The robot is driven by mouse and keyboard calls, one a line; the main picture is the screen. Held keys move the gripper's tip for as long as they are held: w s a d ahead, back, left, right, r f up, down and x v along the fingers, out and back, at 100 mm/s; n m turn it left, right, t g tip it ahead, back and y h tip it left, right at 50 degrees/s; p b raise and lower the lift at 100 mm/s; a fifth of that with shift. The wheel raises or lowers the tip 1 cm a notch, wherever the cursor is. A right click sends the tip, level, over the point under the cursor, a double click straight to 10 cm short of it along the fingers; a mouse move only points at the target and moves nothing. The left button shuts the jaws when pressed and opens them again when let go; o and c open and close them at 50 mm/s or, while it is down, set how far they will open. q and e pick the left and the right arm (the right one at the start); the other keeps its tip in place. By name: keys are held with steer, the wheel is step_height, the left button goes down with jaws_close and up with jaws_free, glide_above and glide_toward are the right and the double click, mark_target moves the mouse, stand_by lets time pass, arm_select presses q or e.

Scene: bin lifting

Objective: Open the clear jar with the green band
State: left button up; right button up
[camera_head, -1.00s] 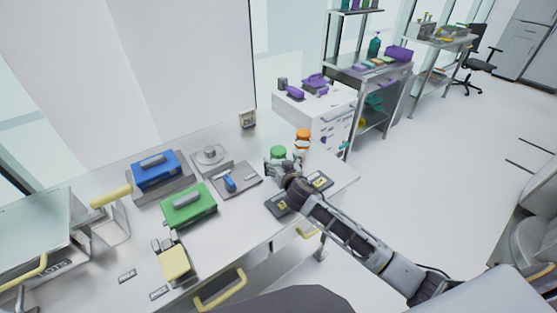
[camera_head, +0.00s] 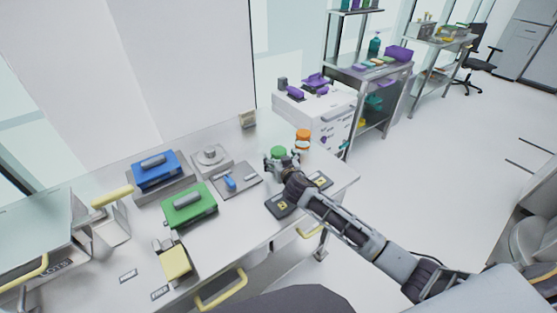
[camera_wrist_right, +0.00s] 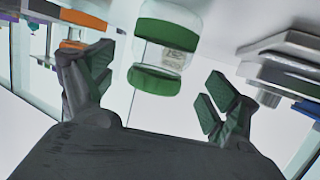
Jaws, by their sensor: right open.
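The clear jar with the green band (camera_wrist_right: 170,48) fills the upper middle of the right wrist view. It has a green part at each end and a small label on its clear wall. In the head view its green top (camera_head: 279,152) shows just beyond my right gripper (camera_head: 277,166). In the right wrist view my right gripper (camera_wrist_right: 158,92) is open, with one finger on each side of the jar and gaps between the pads and the jar. Its lower part is partly hidden by the gripper in the head view. My left gripper is not in view.
A jar with an orange lid (camera_head: 302,139) stands close behind to the right. A grey tray with a blue tool (camera_head: 231,182), a green case (camera_head: 189,205) and a blue case (camera_head: 156,170) lie to the left. Dark plates (camera_head: 283,205) lie in front, near the table edge.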

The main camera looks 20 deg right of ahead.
steer(key=shift+w+d, duration=0.2)
steer(key=shift+w, duration=0.5)
steer(key=shift+x, duration=0.85)
steer(key=shift+w+f, duration=0.2)
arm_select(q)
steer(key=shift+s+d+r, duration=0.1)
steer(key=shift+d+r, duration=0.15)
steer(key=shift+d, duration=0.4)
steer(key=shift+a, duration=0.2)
arm_select(e)
steer(key=c, duration=1.3)
steer(key=shift+o, duration=0.2)
steer(key=shift+r, duration=0.1)
steer(key=shift+r, duration=4.95)
